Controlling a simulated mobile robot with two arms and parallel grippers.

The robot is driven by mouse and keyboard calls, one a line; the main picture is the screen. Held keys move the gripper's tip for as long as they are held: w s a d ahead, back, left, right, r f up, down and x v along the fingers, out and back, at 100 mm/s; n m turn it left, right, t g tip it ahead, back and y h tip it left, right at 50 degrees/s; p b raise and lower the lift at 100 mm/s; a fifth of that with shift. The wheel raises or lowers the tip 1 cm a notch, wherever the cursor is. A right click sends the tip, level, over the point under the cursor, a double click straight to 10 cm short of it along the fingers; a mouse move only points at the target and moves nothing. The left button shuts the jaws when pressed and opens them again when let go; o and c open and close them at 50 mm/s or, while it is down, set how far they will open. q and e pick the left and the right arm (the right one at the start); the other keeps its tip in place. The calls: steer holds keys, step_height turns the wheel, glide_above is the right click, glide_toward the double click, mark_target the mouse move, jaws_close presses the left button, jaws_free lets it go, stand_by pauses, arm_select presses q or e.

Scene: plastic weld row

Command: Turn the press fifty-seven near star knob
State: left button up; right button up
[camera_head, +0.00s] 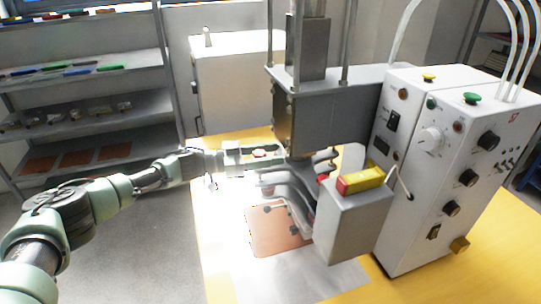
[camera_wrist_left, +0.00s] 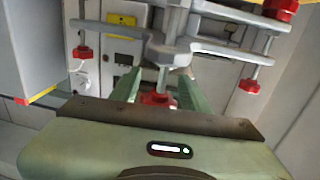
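The press (camera_head: 330,105) is a grey machine head on a yellow table, with grey clamp arms (camera_head: 290,180) below it. Red star knobs hang from these arms. One red knob (camera_wrist_left: 157,99) is between the two green fingers of my left gripper (camera_wrist_left: 160,82) in the wrist view. The fingers stand apart on either side of it; contact is not clear. In the head view my left gripper (camera_head: 268,155) reaches in from the left at the clamp arms. Other red knobs (camera_wrist_left: 248,86) (camera_wrist_left: 82,52) show to the right and left in the wrist view. My right gripper is not in view.
A white control box (camera_head: 440,150) with knobs and switches stands right of the press. A grey box with a yellow-and-red top (camera_head: 360,179) is in front. A copper-coloured plate (camera_head: 275,231) lies below the clamps. Shelves (camera_head: 85,105) stand at the back left.

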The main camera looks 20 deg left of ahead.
arm_select(q)
steer(key=shift+f, duration=0.1)
steer(key=shift+s+a, duration=0.15)
steer(key=shift+a, duration=0.15)
steer(key=b+v, duration=0.1)
steer(key=v, duration=0.6)
steer(key=shift+b, duration=0.4)
steer(key=shift+a, duration=0.1)
